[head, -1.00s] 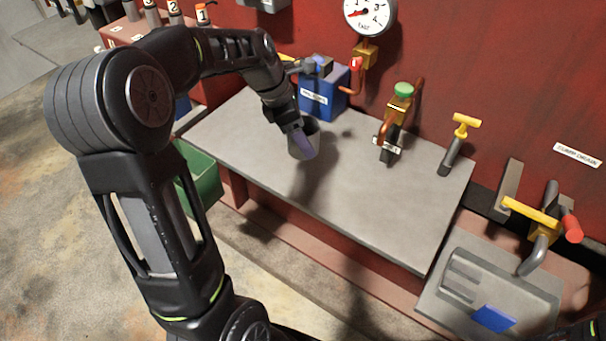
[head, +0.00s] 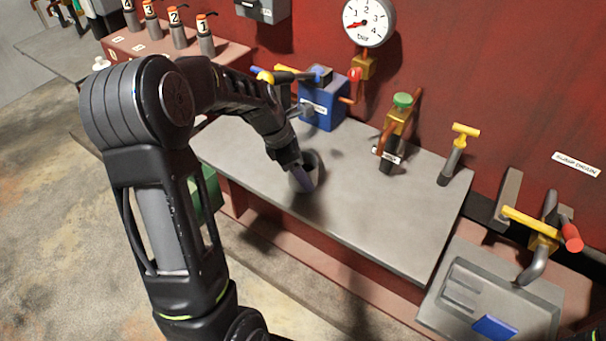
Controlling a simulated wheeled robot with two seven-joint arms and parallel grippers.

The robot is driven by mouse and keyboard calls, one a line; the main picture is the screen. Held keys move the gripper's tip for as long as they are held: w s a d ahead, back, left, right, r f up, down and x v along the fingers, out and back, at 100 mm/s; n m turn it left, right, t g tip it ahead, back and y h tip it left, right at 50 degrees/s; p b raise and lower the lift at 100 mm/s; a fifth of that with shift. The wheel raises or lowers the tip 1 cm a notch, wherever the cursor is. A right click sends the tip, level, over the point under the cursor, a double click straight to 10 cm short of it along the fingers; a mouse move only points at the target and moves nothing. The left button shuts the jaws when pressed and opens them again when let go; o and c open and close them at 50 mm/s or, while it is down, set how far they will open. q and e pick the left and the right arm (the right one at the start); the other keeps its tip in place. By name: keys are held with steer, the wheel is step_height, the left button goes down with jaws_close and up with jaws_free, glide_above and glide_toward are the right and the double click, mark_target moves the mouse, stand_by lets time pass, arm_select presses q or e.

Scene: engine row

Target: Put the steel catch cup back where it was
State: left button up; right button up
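The steel catch cup (head: 313,169) is a small grey open-topped cylinder over the left part of the grey bench top (head: 380,215). It looks roughly upright, mouth up. My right gripper is out of view.
A green bin (head: 207,196) is below the bench's left end. A grey sump tray (head: 505,295) is at lower right. The bench's middle is clear.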

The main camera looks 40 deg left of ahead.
arm_select(q)
steer(key=shift+f, duration=0.9)
steer(key=shift+f, duration=0.15)
steer(key=o, duration=1.6)
steer(key=shift+s+a+r, duration=0.1)
steer(key=shift+a+r, duration=0.05)
steer(key=shift+r, duration=0.4)
steer(key=v, duration=1.1)
